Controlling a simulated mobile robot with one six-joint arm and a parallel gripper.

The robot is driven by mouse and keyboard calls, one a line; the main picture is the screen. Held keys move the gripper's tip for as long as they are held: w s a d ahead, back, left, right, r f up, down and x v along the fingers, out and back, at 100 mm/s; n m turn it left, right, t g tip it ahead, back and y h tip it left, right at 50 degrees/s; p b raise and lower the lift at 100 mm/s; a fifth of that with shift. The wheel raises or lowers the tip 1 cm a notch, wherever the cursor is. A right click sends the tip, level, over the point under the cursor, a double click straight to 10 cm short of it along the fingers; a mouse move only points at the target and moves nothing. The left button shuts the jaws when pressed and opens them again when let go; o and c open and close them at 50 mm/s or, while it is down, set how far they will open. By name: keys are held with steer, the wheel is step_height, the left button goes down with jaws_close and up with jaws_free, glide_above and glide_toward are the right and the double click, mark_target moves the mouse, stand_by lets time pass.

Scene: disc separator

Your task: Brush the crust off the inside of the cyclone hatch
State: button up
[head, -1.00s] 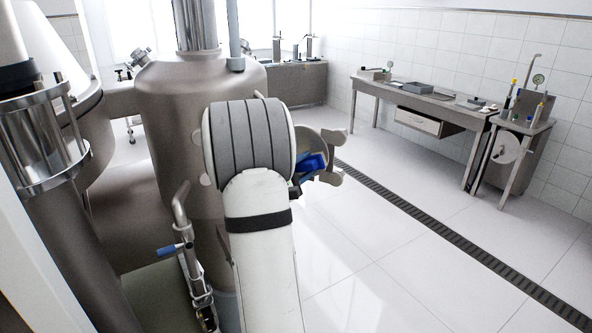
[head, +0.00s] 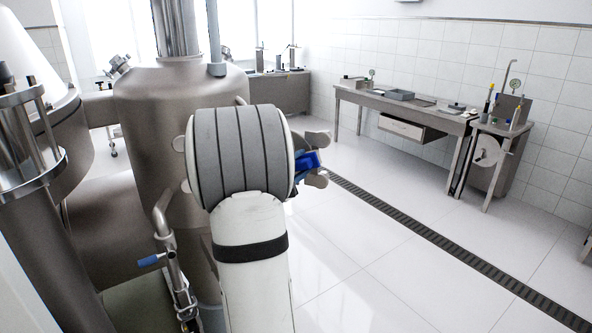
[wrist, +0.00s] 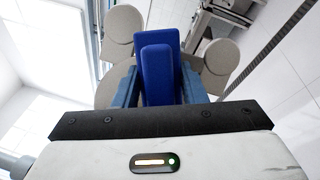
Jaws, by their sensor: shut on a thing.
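My gripper (wrist: 158,88) shows in the wrist view with a blue finger on each side of a blue block-like thing (wrist: 158,72), probably the brush. It is shut on it. In the head view the blue thing (head: 309,161) shows only partly, to the right of my arm, which hides most of the gripper. Pale rounded discs stand around it in both views; I cannot tell whether they are mine. A large steel vessel (head: 140,130) stands behind my arm at the left. I cannot make out the cyclone hatch or its crust in either view.
A steel pipe with a blue-handled valve (head: 149,261) stands left of my arm. A steel bench (head: 415,113) and a small side table (head: 500,129) with tools stand along the right wall. A floor drain (head: 430,236) crosses open white floor.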

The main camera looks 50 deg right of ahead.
steer(key=shift+w+a+f+b, duration=0.15)
steer(key=shift+w+b, duration=0.15)
steer(key=shift+w, duration=0.45)
steer(key=shift+w+a+r+b, duration=0.1)
steer(key=shift+w+b, duration=0.2)
steer(key=shift+w, duration=0.4)
steer(key=shift+w+a+r+b, duration=0.95)
steer(key=shift+w+a+r, duration=0.1)
steer(key=shift+w, duration=2.35)
steer(key=shift+s+d+f+b, duration=0.1)
steer(key=shift+s+d+b, duration=0.35)
steer(key=shift+s+b, duration=0.9)
steer(key=shift+s+d+f+b, duration=0.1)
steer(key=shift+s+d+b, duration=0.35)
steer(key=shift+s+b, duration=0.9)
steer(key=shift+s+d+b, duration=0.45)
steer(key=shift+s+b, duration=0.6)
steer(key=shift+s, duration=0.6)
steer(key=shift+s+d+r+b, duration=0.1)
steer(key=shift+s+d+b, duration=0.1)
steer(key=shift+s+b, duration=0.35)
steer(key=s+a+b, duration=0.1)
steer(key=a+b, duration=0.1)
steer(key=a, duration=0.4)
steer(key=shift+s, duration=0.2)
